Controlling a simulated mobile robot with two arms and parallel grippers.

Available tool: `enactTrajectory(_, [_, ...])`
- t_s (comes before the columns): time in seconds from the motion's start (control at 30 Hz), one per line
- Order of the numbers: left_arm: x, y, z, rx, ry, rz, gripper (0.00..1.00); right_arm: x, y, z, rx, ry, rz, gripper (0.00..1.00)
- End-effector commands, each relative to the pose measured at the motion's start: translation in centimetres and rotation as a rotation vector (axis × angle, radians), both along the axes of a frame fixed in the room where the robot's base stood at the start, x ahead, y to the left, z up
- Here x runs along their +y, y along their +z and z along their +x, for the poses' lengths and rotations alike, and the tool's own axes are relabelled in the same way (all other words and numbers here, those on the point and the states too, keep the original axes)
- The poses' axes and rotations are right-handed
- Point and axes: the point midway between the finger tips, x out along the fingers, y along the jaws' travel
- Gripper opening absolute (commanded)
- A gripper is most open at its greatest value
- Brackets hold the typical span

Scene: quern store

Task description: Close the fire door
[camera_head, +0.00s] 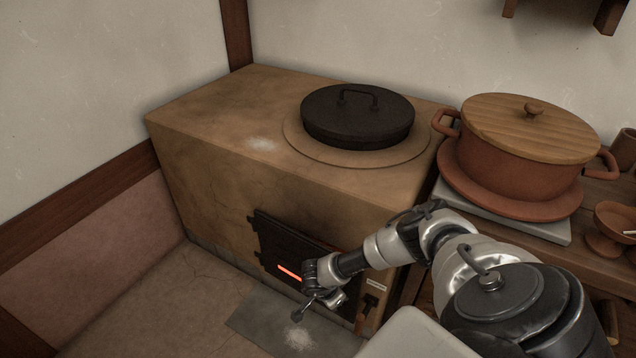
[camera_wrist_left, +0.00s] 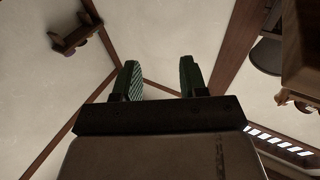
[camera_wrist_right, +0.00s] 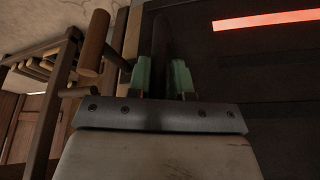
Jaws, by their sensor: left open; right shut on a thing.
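The fire door (camera_head: 280,243) is a dark metal panel low on the front of the clay stove (camera_head: 210,180). A glowing orange slit (camera_head: 289,272) shows at it and also in the right wrist view (camera_wrist_right: 265,19). My right gripper (camera_wrist_right: 162,78) is at the door's lower right in the head view and is shut on a dark, narrow piece, apparently the door handle (camera_wrist_right: 162,42). My arm hides part of the door, and I cannot tell how far it stands open. My left gripper (camera_wrist_left: 160,80) is open and empty, with wall and beams behind it.
A black lidded pot (camera_head: 357,118) sits on the stove top. A clay pot with a wooden lid (camera_head: 530,128) stands on the bench at right. A grey floor plate (camera_head: 262,320) lies before the stove. The floor at left is clear.

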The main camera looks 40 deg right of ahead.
Motion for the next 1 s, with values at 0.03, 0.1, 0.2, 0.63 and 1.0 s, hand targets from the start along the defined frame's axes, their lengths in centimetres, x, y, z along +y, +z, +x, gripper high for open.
enactTrajectory(0.03, [0.0, 0.1, 0.0, -0.012, -0.001, -0.003, 0.43, -0.8, -0.1, -0.2, 0.003, -0.011, -0.003, 0.00])
enactTrajectory(0.1, [-0.1, 0.3, 0.0, -0.028, -0.002, -0.008, 0.43, -1.6, -0.2, -0.2, 0.005, -0.010, -0.003, 0.00])
enactTrajectory(0.2, [-0.1, 0.5, 0.0, -0.044, -0.002, -0.011, 0.43, -2.3, -0.1, -0.1, 0.004, -0.011, -0.003, 0.00])
enactTrajectory(0.63, [-0.1, 0.8, -0.1, -0.062, -0.003, -0.017, 0.43, -3.3, -0.1, -0.2, 0.008, -0.013, -0.012, 0.00])
enactTrajectory(1.0, [-0.1, 0.8, -0.1, -0.060, -0.003, -0.017, 0.43, -3.2, -0.1, -0.1, 0.007, -0.010, -0.012, 0.42])
